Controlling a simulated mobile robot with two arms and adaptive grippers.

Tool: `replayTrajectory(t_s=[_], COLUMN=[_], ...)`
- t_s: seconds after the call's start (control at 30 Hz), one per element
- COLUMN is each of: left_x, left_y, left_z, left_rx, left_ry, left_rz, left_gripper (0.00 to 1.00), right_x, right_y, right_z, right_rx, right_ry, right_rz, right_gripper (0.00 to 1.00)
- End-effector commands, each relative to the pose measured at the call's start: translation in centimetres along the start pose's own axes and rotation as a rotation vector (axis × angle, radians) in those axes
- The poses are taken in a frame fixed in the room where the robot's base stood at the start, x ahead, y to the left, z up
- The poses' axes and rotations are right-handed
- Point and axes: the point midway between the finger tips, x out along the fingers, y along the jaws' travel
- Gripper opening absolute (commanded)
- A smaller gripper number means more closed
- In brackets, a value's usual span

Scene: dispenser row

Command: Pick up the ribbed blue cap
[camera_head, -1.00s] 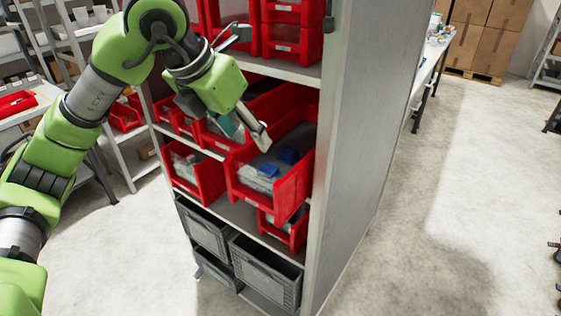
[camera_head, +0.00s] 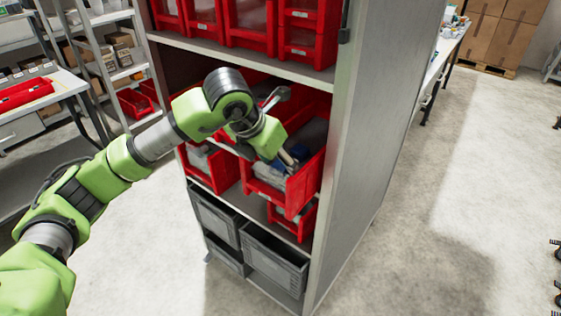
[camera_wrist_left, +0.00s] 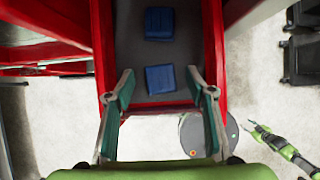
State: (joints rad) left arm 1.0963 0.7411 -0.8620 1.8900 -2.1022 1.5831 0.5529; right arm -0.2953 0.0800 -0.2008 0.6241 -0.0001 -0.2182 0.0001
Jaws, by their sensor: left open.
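Two small blue pieces lie apart on the dark floor of a red bin, one near the front (camera_wrist_left: 160,79) and one further back (camera_wrist_left: 159,22) in the left wrist view. Both look blocky; I cannot tell whether either is the ribbed cap. My left gripper (camera_wrist_left: 160,74) is open and empty, its two fingers spread to either side of the nearer blue piece in that view. In the head view the left gripper (camera_head: 288,159) points down into the red bin (camera_head: 306,187) and hides part of its contents. A small green arm with my right gripper (camera_wrist_left: 256,130) shows at lower right.
The bin's side walls stand close on both sides of my left gripper. A shelf board (camera_head: 240,61) with more red bins is above. Grey crates (camera_head: 273,262) stand below, and a grey side panel (camera_head: 376,130) closes the rack on the right.

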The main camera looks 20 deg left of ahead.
Motion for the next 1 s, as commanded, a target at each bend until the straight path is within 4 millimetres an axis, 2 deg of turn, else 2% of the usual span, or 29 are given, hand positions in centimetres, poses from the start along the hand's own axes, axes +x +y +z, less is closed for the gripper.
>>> replayTrajectory(t_s=[0.2, 0.23, 0.33, 0.37, 0.77, 1.0], left_x=[0.2, 0.2, 0.2, 0.2, 0.0, -1.9], left_y=[0.0, 0.0, 0.0, 0.0, 0.0, 0.0], left_z=[0.0, 0.0, 0.0, 0.0, 0.1, 1.3], left_rx=[0.0, 0.0, 0.0, 0.0, 0.0, 0.0], left_ry=[-0.001, -0.001, -0.001, -0.001, -0.002, -0.007], left_rz=[-0.001, -0.001, 0.0, 0.0, 0.0, 0.0], left_gripper=[0.5, 0.48, 0.22, 0.18, 0.17, 0.17], right_x=[-0.1, -0.1, 0.0, 0.0, 0.1, 0.8], right_y=[0.1, 0.1, 0.1, 0.1, 0.1, 0.0], right_z=[1.2, 1.2, 1.2, 1.2, 0.8, 0.8], right_rx=[0.0, 0.0, 0.001, 0.001, 0.001, 0.001], right_ry=[-0.018, -0.018, -0.018, -0.018, -0.012, -0.011], right_rz=[0.001, 0.001, 0.001, 0.001, 0.002, 0.0], right_gripper=[0.4, 0.4, 0.4, 0.4, 0.4, 0.4])
